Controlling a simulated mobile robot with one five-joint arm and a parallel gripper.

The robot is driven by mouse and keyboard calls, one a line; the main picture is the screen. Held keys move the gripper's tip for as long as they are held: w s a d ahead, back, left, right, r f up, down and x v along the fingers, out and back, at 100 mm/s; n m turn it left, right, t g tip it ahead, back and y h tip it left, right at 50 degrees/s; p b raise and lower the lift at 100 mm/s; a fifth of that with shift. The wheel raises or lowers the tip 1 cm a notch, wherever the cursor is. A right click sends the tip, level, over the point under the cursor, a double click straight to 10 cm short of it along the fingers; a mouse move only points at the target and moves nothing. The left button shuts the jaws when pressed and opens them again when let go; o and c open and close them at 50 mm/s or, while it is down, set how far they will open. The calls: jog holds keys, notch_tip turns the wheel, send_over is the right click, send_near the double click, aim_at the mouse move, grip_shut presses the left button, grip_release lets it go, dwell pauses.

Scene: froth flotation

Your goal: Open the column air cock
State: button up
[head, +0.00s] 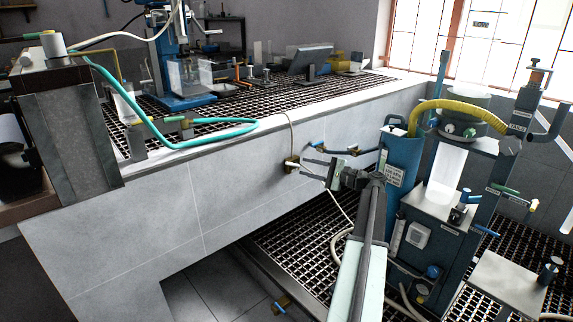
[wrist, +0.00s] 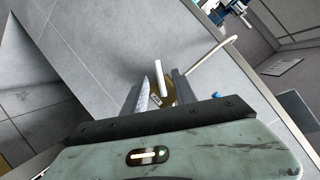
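A brass cock (head: 290,166) with a pale lever sits on the grey face of the bench wall, and a thin pale hose runs from it. The fingers hide part of the brass body.
Blue-handled cocks (head: 352,150) are on the same wall, just right of my gripper. A blue column with a yellow hose (head: 440,106) stands at the right above a grating floor (head: 300,240). A teal hose (head: 215,135) hangs over the bench edge.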

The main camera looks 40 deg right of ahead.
aim_at(291, 163)
jog(key=x, duration=0.8)
jog(key=shift+a+f, duration=0.1)
grip_shut()
dwell(1.2)
